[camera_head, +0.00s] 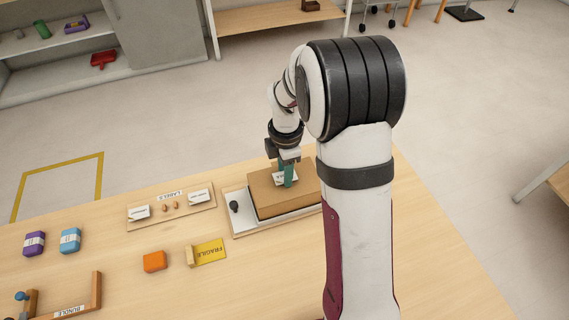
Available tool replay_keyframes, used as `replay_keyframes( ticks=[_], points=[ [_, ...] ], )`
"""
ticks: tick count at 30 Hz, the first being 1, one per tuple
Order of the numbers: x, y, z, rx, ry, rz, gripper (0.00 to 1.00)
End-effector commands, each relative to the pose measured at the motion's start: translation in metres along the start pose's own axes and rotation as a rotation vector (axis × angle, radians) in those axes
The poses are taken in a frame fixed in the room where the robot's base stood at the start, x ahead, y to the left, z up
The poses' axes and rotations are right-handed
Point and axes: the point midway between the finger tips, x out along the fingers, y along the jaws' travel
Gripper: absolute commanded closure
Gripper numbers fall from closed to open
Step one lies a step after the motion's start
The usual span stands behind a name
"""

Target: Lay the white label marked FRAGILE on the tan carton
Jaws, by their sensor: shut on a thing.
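The tan carton (266,198) sits on a pale tray (238,223) on the wooden table, partly hidden by my arm. My gripper (288,181) has teal fingers and is over the carton's top, shut on a small white label (279,179). The label has dark marks too small to read. It is at the carton's top face; I cannot tell whether it touches or is held just above. A yellow card (207,252) with the word FRAGILE lies nearer on the table, with a wooden block at its left end.
A board marked LABELS (170,221) holds two white labels and brown pegs left of the tray. A dark knob (234,207) stands on the tray's left. Orange (154,261), blue (70,240) and purple (34,243) blocks and a wooden rack (97,290) are further left.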

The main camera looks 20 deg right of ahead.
Motion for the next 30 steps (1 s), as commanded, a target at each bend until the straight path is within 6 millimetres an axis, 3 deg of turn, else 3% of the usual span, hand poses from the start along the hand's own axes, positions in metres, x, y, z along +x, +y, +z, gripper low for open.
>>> replay_keyframes(
  ticks=[13,14,19,30],
  points=[
    [0.0009,0.0,-0.0001,0.0,0.0,0.0,1.0],
    [0.0009,0.0,-0.0002,0.0,0.0,0.0,0.56],
    [0.0009,0.0,-0.0002,0.0,0.0,0.0,0.25],
    [-0.005,0.0008,0.0,0.0,0.0,0.002,0.24]
  ],
)
